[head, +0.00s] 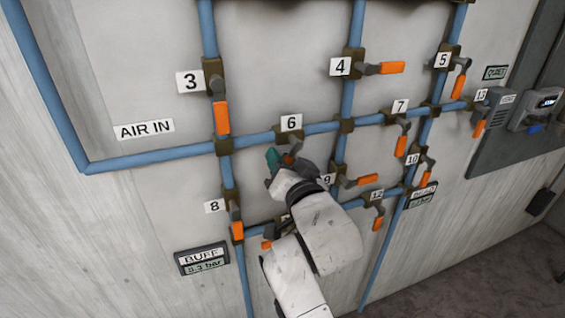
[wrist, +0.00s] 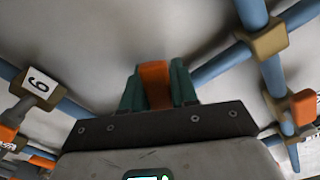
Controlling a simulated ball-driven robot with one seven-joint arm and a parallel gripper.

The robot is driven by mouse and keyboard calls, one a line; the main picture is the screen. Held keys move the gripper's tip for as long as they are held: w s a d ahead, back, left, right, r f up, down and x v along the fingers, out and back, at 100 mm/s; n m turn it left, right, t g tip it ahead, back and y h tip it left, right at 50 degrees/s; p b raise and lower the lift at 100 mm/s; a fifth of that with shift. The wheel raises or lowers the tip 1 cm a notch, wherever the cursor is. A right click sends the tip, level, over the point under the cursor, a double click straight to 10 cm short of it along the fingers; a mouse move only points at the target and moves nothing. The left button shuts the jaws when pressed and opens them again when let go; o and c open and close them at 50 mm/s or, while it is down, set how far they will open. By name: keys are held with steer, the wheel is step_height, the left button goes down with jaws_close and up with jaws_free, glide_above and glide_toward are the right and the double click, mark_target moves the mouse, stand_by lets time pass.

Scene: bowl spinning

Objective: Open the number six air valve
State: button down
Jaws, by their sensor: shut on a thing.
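Valve number six (head: 291,122) sits on the blue horizontal pipe in the head view, its label above its brown body. Its orange handle (head: 289,158) hangs below the body, partly hidden by my gripper. My gripper (head: 274,160), with teal fingers, is at this handle below the valve. In the wrist view, my gripper (wrist: 157,88) is shut on an orange handle (wrist: 155,84), with one teal finger on each side. A tilted label at left in the wrist view could read as 6 or 9.
Numbered valves with orange handles surround it: valve 3 (head: 214,75) upper left, valve 4 (head: 356,63) above right, valve 7 (head: 403,125) right, valve 8 (head: 233,200) lower left. Valve 9's handle (head: 369,180) is close to my wrist. A BUFF display (head: 203,260) is lower left.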

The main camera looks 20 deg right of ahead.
steer(key=c, duration=1)
jaws_free()
steer(key=shift+o, duration=0.2)
steer(key=shift+s, duration=0.1)
steer(key=s+b, duration=0.1)
steer(key=s, duration=0.9)
steer(key=shift+s, duration=0.3)
steer(key=shift+c, duration=0.3)
